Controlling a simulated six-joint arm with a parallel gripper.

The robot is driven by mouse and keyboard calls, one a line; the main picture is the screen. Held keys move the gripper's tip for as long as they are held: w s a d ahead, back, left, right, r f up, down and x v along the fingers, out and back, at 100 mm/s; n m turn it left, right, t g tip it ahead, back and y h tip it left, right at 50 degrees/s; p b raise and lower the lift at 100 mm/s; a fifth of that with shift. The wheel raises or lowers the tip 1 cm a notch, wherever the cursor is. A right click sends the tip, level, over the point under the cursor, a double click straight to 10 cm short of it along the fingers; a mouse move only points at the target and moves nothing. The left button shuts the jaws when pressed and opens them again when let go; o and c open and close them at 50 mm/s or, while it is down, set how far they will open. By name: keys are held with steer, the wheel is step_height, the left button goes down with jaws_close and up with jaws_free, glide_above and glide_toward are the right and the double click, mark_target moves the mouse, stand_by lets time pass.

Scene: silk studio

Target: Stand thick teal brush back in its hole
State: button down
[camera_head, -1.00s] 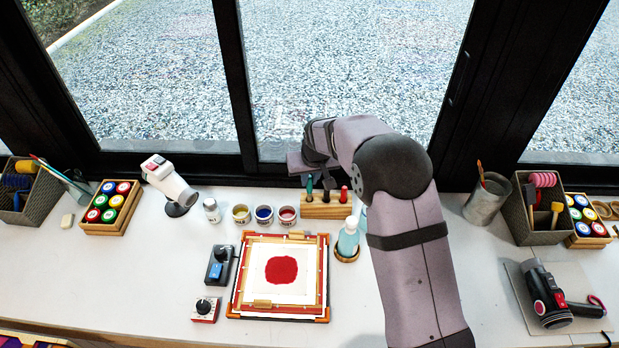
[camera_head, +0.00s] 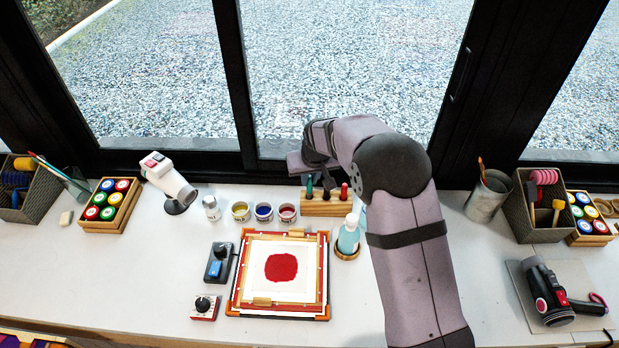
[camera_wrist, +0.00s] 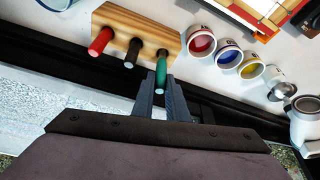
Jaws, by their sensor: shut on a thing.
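The thick teal brush (camera_head: 309,186) stands upright at the left end of the wooden brush block (camera_head: 325,208). In the wrist view the teal brush (camera_wrist: 161,69) meets the block (camera_wrist: 118,14) at its end hole; how deep it sits is hard to tell. My gripper (camera_wrist: 160,86) is shut on the teal brush, its two dark fingers on either side of the handle. In the head view my arm hides most of my gripper. A black brush (camera_wrist: 133,52) and a red brush (camera_wrist: 101,40) stand in the block beside it.
Paint jars (camera_head: 264,213) stand left of the block. A pale bottle (camera_head: 348,236) stands in front of its right end. A framed screen with a red disc (camera_head: 281,268) lies in front. The dark window frame (camera_head: 200,163) runs close behind.

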steer(key=shift+f+b, duration=1)
steer(key=shift+f, duration=0.5)
stand_by(0.5)
steer(key=c, duration=1.7)
jaws_free()
steer(key=shift+o, duration=0.2)
steer(key=shift+r, duration=0.1)
steer(key=shift+b+v, duration=1.3)
steer(key=shift+v, duration=2.35)
